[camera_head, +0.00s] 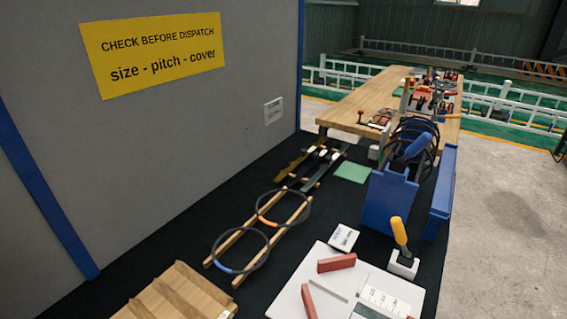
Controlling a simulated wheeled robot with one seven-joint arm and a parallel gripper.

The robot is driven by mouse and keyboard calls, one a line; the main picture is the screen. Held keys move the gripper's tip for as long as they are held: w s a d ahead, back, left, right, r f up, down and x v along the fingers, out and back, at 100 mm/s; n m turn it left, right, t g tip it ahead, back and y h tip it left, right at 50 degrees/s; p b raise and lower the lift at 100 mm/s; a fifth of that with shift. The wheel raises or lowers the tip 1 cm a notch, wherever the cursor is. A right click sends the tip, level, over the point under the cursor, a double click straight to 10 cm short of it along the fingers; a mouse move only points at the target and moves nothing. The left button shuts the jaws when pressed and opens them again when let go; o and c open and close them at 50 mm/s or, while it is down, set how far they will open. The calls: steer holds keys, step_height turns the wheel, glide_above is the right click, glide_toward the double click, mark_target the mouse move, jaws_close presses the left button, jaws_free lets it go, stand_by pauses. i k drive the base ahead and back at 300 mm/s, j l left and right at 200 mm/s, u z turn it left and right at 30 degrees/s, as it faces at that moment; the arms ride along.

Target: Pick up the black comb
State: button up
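A long dark bar (334,165), which looks like the black comb, lies on the black table behind the ringed rails. Its teeth are too small to make out. A similar yellow-brown bar (292,165) lies to its left, and small pale pieces show across both bars. My gripper is not in view.
Two dark rings lie on wooden rails (292,212) in front of the bars. A green pad (352,172) lies to the right. A blue box (388,200) holds dark coils. A white board (290,300) with red blocks and a wooden rack (185,290) are nearer. A grey wall (190,140) bounds the left.

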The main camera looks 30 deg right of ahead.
mark_target(316, 157)
steer(key=i+l+u, duration=0.1)
steer(key=l+u, duration=0.25)
steer(key=l, duration=0.45)
steer(key=l+u, duration=0.3)
steer(key=l, duration=0.45)
